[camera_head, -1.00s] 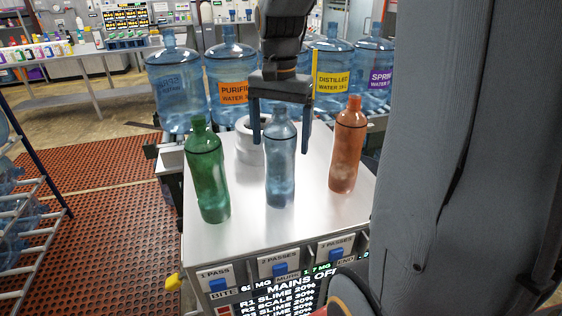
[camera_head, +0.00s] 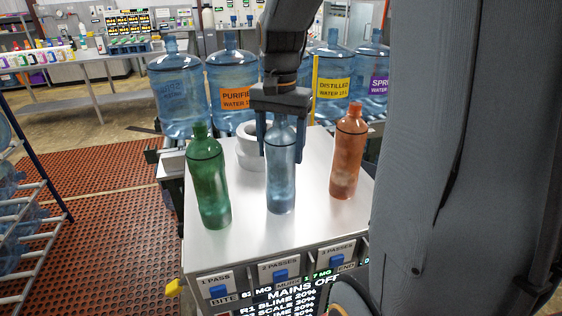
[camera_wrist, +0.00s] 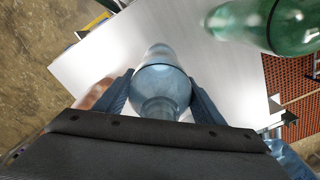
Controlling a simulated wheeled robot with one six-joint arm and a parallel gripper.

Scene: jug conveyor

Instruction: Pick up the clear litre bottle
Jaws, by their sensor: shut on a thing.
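The clear, bluish litre bottle (camera_head: 281,182) stands upright on the metal bench top (camera_head: 245,212), between a green bottle and an orange one. My gripper (camera_head: 280,152) reaches down from above and is shut on the bottle's upper part, one finger on each side. In the wrist view the clear bottle (camera_wrist: 160,85) sits between both blue-grey fingers (camera_wrist: 161,98). Its base appears to rest on the bench. The top of its neck is partly hidden by the gripper body in the head view.
The green bottle (camera_head: 209,180) stands close on the left, the orange bottle (camera_head: 348,155) on the right. A white ring-shaped object (camera_head: 248,150) lies behind. Large water jugs (camera_head: 233,80) line up at the back. Switches (camera_head: 281,275) sit on the bench front.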

